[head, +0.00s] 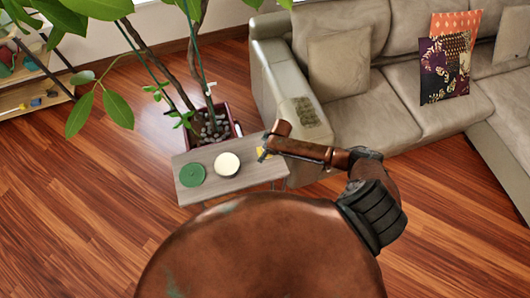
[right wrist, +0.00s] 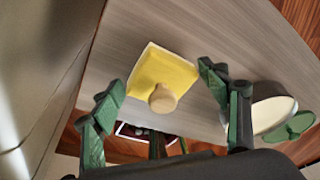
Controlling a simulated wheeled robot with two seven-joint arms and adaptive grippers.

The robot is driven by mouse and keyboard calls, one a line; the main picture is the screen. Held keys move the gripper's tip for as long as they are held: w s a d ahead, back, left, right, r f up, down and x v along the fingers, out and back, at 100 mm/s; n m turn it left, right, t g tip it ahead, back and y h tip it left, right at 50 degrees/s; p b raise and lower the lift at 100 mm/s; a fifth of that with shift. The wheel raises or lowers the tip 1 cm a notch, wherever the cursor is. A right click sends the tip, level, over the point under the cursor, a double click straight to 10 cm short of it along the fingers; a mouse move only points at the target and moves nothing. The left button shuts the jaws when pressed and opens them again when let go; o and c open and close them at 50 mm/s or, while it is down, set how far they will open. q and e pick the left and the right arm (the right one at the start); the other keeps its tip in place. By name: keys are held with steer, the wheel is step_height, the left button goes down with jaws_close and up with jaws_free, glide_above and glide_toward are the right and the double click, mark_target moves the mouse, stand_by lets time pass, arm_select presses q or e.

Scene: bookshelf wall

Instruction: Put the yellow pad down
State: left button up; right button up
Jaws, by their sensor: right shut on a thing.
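The yellow pad (right wrist: 160,72) is a square yellow piece with a pale round knob, between the fingers of my right gripper (right wrist: 162,85) in the right wrist view. I cannot tell whether the pad touches the tabletop. My left gripper is not in view.
A green disc (head: 192,175) and a cream-topped round item (head: 227,164) sit on the table's left and middle. A potted plant (head: 215,130) stands behind. A beige sofa (head: 400,100) with cushions is close at right. Wooden floor (head: 80,220) is free at left.

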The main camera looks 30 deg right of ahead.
steer(key=shift+f, duration=0.15)
steer(key=shift+f, duration=0.2)
steer(key=o, duration=1)
steer(key=p+v, duration=0.1)
steer(key=v, duration=1.1)
steer(key=shift+r+p, duration=0.15)
steer(key=shift+p, duration=0.15)
steer(key=shift+a, duration=0.1)
